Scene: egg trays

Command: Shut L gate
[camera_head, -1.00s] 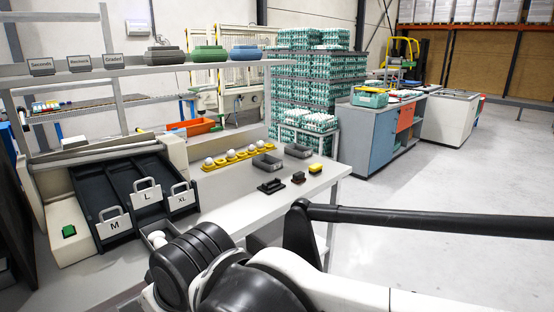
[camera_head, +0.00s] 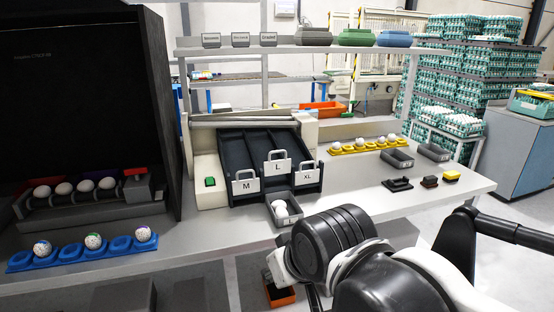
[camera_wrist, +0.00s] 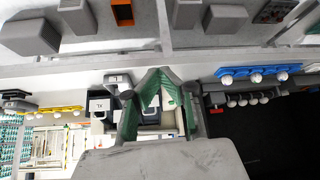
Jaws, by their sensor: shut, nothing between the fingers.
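The L gate (camera_head: 277,164) is the middle one of three white-labelled gates with loop handles on the dark sorting chutes. Its plate stands higher than the M gate (camera_head: 246,182) on its left and the XL gate (camera_head: 307,174) on its right. In the head view my arm hides the fingers.
A blue egg strip (camera_head: 75,252) lies at the front left, near the dark candling booth (camera_head: 90,100). A yellow egg strip (camera_head: 365,146) and grey trays (camera_head: 397,159) stand right of the chutes. A shelf (camera_head: 300,49) spans above the bench.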

